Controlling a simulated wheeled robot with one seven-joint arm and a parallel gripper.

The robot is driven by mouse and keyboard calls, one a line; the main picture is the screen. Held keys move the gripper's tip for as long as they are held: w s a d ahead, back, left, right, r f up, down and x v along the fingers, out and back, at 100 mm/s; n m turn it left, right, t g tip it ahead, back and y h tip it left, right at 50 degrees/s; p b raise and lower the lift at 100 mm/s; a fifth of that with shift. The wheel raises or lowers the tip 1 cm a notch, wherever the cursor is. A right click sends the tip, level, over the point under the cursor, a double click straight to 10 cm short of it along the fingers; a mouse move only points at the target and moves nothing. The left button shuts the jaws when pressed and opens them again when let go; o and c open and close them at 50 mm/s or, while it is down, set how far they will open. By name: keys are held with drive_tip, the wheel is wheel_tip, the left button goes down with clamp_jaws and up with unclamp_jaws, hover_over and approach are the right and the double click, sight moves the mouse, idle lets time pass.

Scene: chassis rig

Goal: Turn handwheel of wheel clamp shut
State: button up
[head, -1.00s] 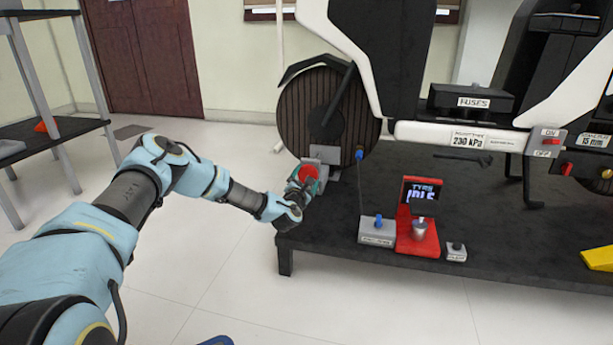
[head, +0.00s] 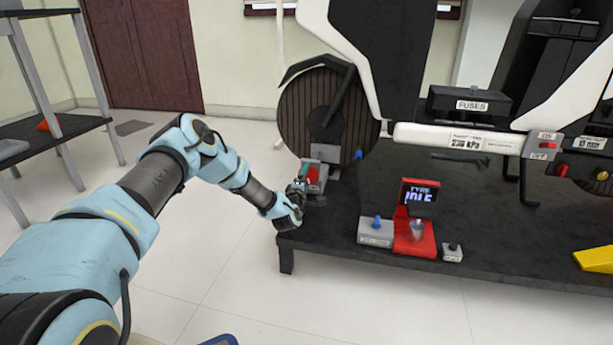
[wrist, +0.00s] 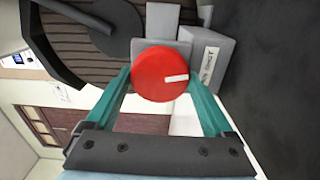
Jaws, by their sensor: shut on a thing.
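The red handwheel (wrist: 162,74) is a round disc with a white mark, filling the middle of the wrist view. It sits on the grey wheel clamp (wrist: 212,62), which also shows in the head view (head: 322,158) at the foot of the big dark wheel (head: 312,105). My gripper (wrist: 165,82) is shut on the handwheel, with one teal finger at each side of its rim. In the wrist view the white mark points to the right. In the head view my gripper (head: 303,188) is at the platform's left corner and the handwheel (head: 313,178) is partly hidden by it.
The dark platform (head: 380,215) carries the white-framed vehicle. A red tyre unit (head: 415,235) with a screen reading "TYRE IDLE" and small grey switch boxes (head: 376,231) stand near its front edge. A shelf (head: 60,130) stands at the left. The floor in front is clear.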

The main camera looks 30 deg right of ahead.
drive_tip(key=shift+a+m+p, duration=0.1)
drive_tip(key=shift+m+p, duration=0.25)
drive_tip(key=shift+m, duration=0.95)
drive_tip(key=o, duration=1.1)
drive_tip(key=shift+p+v, duration=2.15)
drive_tip(key=shift+v, duration=3.25)
